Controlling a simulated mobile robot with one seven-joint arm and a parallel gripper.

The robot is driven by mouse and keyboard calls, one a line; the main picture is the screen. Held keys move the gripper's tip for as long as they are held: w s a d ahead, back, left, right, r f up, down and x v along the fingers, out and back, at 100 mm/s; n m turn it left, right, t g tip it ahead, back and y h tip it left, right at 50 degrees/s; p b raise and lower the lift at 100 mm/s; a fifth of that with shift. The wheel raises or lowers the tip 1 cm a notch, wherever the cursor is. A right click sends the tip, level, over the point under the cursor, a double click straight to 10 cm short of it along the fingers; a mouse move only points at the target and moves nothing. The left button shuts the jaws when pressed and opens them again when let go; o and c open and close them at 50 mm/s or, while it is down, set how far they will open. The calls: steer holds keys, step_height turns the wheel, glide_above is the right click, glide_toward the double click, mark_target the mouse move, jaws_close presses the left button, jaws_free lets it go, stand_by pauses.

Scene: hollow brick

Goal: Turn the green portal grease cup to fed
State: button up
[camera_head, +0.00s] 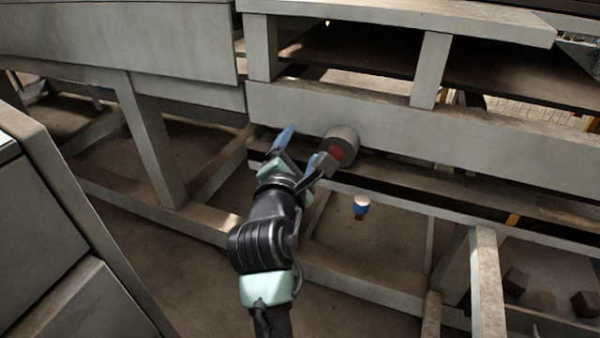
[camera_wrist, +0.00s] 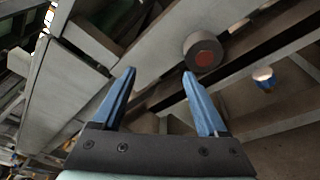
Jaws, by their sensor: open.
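I see no part that is clearly a green grease cup in either view. A grey round cylinder (camera_head: 344,137) with a red face sticks out from the grey beam. It also shows in the wrist view (camera_wrist: 195,44), just beyond my right fingertip. A small cup with a white top and blue body (camera_head: 361,208) sits below the beam, to the right. It also shows in the wrist view (camera_wrist: 265,80). My gripper (camera_head: 304,146) is just left of the cylinder. In the wrist view its blue fingers (camera_wrist: 159,73) are spread, with nothing between them.
A long grey beam (camera_head: 440,140) runs across behind the gripper, with posts and a shelf above. Lower frame rails and legs (camera_head: 487,280) stand at the right. Dark blocks (camera_head: 515,282) lie at the lower right. A grey cabinet (camera_head: 60,240) fills the left side.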

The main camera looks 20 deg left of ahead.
steer(key=s+a+f+n+g+h+p, duration=0.1)
steer(key=a+f+n+g, duration=0.2)
steer(key=f+n, duration=0.8)
steer(key=shift+m, duration=0.7)
steer(key=b+x, duration=0.2)
steer(key=x, duration=0.2)
steer(key=f+b+x, duration=0.1)
steer(key=b+x, duration=0.1)
steer(key=x, duration=0.2)
steer(key=s+f+b+x, duration=0.1)
steer(key=b+x, duration=0.1)
steer(key=x, duration=0.2)
steer(key=shift+a, duration=0.1)
steer(key=shift+b+x, duration=0.5)
steer(key=shift+x, duration=0.25)
steer(key=shift+r, duration=0.1)
steer(key=shift+c, duration=0.2)
jaws_close()
